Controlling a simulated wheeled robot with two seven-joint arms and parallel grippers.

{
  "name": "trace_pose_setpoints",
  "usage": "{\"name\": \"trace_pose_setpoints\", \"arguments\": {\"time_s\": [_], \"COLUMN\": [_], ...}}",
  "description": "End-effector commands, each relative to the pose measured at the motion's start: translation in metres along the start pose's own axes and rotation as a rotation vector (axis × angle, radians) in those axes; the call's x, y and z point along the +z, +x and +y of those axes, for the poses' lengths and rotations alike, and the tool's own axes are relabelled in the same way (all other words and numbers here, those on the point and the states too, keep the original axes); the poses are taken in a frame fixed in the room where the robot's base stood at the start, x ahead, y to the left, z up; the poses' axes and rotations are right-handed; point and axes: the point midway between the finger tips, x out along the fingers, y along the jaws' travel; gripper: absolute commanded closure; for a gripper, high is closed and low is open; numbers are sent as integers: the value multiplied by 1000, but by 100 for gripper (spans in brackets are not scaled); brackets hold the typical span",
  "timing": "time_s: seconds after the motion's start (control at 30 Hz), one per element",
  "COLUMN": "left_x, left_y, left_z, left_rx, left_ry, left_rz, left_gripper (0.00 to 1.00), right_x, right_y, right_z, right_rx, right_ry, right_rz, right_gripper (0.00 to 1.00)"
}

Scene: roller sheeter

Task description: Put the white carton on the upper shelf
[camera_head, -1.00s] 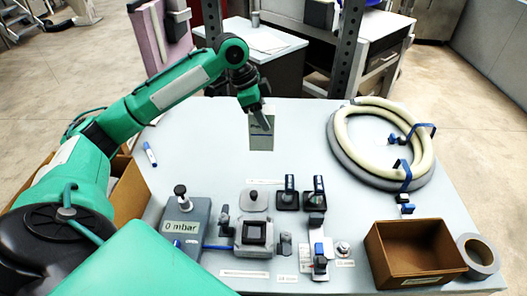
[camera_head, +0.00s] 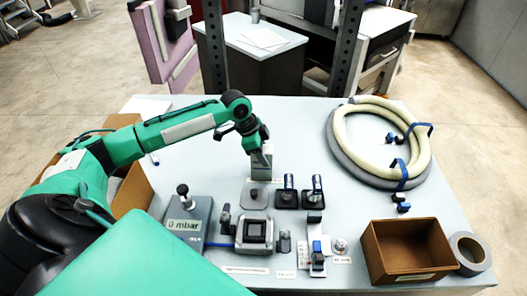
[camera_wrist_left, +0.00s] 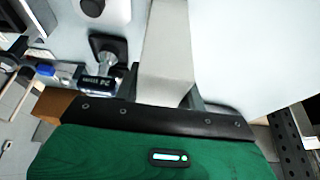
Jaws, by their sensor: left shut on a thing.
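My left gripper (camera_head: 258,147) is shut on the white carton (camera_head: 261,166), a small pale box that looks greyish in the head view. The carton hangs upright below the fingers, just behind the grey square plate with a black knob (camera_head: 254,195). I cannot tell whether its base touches the table. In the left wrist view the carton (camera_wrist_left: 167,50) extends out from between the fingers (camera_wrist_left: 166,100). Two dark perforated posts (camera_head: 213,50) rise behind the table; no shelf board shows. My right gripper is out of view.
The table (camera_head: 300,150) holds a coiled hose (camera_head: 340,150) at right, a brown open box (camera_head: 375,250), a tape roll (camera_head: 470,253) and a gauge box reading mbar (camera_head: 187,225). Two black clamps (camera_head: 287,195) stand right of the carton. A cardboard box (camera_head: 133,190) is at left.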

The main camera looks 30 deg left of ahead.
Motion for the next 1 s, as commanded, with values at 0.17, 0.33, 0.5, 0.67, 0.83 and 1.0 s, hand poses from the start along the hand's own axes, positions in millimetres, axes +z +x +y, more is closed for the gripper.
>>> {"name": "trace_pose_setpoints", "arguments": {"time_s": [0.17, 0.33, 0.5, 0.67, 0.83, 1.0], "left_x": [0, 1, 1, 0, 1, 1], "left_y": [1, 2, 2, -1, -24, -61], "left_z": [0, 0, 0, 0, -1, -1], "left_rx": [0, 0, 0, -1, -3, -4], "left_ry": [0, 0, 0, 0, 0, 1], "left_rz": [0, 0, 0, 0, 0, -1], "left_gripper": [86, 37, 37, 37, 37, 37], "right_x": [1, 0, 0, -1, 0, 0], "right_y": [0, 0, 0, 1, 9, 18], "right_z": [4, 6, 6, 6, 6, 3], "right_rx": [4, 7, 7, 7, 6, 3], "right_ry": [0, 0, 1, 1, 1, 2], "right_rz": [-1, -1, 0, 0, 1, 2], "right_gripper": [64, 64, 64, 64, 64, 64]}}
